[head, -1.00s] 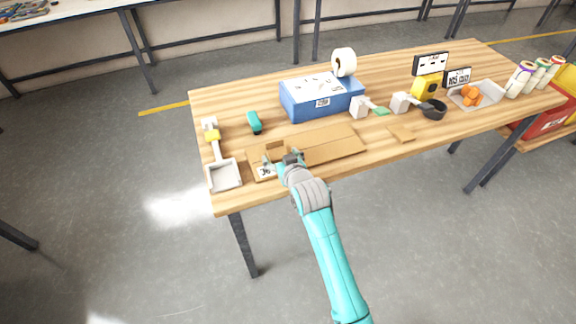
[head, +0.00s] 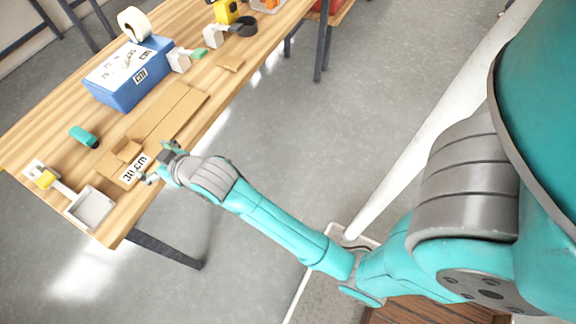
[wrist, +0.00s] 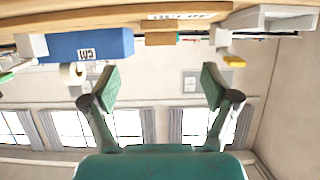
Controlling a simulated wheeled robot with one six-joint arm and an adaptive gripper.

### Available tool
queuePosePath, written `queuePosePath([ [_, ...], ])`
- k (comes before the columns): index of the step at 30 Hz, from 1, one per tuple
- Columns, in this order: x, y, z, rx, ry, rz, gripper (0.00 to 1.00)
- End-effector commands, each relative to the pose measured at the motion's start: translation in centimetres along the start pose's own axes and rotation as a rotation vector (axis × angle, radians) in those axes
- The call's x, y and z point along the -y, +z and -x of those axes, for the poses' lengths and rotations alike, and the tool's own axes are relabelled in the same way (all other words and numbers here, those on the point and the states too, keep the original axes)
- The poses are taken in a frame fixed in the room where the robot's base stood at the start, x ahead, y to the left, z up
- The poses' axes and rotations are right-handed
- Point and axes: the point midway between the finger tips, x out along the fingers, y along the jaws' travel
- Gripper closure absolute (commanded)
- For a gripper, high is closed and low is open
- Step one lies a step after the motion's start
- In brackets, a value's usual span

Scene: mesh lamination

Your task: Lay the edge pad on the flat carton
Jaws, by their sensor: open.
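The flat carton (head: 172,112) is a long brown cardboard sheet lying near the front edge of the wooden table. Its near end bears a "30 cm" label (head: 135,169), and a raised brown cardboard piece (head: 122,152) stands by that label. A small flat brown piece (head: 231,64) lies farther along the table. I cannot tell for sure which brown piece is the edge pad. My gripper (head: 160,163) is at the carton's labelled end, on the front-edge side. In the wrist view my gripper (wrist: 160,87) is open, with nothing between its fingers.
A blue box (head: 130,78) stands behind the carton. A teal object (head: 84,137) and a grey tray (head: 91,208) lie near the table's near end. A white roll (head: 133,24), a yellow device (head: 228,11) and a black bowl (head: 243,27) are farther back.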

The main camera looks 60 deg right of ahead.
Motion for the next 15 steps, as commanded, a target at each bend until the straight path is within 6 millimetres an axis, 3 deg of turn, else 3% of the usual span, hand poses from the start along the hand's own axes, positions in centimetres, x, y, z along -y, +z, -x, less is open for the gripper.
queuePosePath([
  [5, 0.0, 3.3, 1.9, 0.001, 0.000, 0.000, 0.14],
  [15, 0.0, 12.2, 10.7, -0.028, 0.001, 0.000, 0.14],
])
